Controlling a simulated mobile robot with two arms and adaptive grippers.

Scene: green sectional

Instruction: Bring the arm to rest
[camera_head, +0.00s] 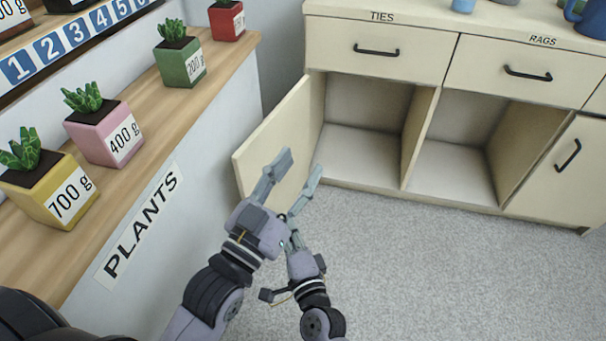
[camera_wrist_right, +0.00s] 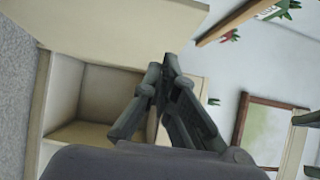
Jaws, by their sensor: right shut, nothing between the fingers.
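My left gripper (camera_head: 298,168) is in the middle of the head view, in front of the open cabinet door. Its two fingers are spread apart, with nothing visible between them. My right gripper (camera_head: 293,238) is just below and right of it, close to it and partly overlapped in the picture. Whether the two touch cannot be told. In the right wrist view, the right gripper's fingers (camera_wrist_right: 164,75) come together at the tips and hold nothing.
An open door (camera_head: 275,135) stands left of the cabinet (camera_head: 430,200), whose two visible compartments look empty. A wooden counter (camera_head: 150,135) with several potted plants runs along the left. Carpet (camera_head: 450,270) is clear at lower right.

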